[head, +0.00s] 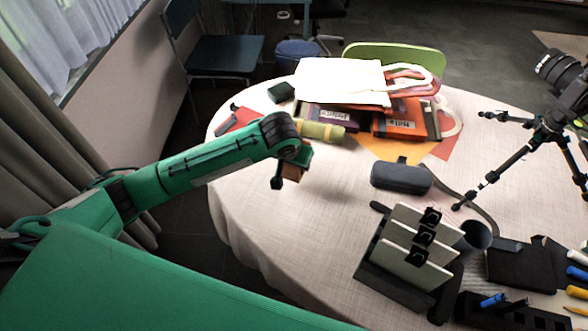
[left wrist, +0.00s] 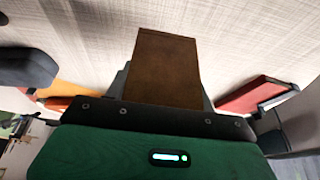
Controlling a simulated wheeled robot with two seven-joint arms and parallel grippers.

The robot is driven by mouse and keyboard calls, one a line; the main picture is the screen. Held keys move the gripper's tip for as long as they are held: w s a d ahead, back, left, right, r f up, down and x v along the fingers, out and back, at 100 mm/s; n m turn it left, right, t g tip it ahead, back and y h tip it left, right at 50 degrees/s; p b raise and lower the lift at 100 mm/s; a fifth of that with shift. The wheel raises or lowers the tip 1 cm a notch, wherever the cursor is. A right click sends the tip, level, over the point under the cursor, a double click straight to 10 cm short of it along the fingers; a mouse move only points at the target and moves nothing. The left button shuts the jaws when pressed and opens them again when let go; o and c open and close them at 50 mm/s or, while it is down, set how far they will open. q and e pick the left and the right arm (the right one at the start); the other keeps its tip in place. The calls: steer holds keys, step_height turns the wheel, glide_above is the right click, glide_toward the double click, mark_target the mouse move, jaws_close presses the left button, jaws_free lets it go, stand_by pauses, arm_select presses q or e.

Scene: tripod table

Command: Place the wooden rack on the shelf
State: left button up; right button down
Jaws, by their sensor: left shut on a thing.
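My left gripper (head: 285,178) is above the left part of the round table, shut on a brown wooden piece (head: 296,170). In the left wrist view the piece (left wrist: 166,68) is a plain brown block standing out from between the fingers (left wrist: 164,92), with the pale cloth beyond it. It seems to be the wooden rack, but its full shape is hidden by the gripper. It looks clear of the tabletop, though the exact height is hard to judge. I cannot make out a shelf in either view. My right gripper is not in view.
The cloth-covered table (head: 290,225) has free room below the gripper. Books with a white bag (head: 340,82) lie at the back. A grey case (head: 400,177), a dark stand with pale panels (head: 400,285), a cup (head: 474,238) and a black tripod (head: 510,155) are to the right.

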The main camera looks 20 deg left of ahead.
arm_select(q)
steer(key=shift+f, duration=1.9)
steer(key=o, duration=1.1)
steer(key=shift+f, duration=0.1)
steer(key=shift+c, duration=0.2)
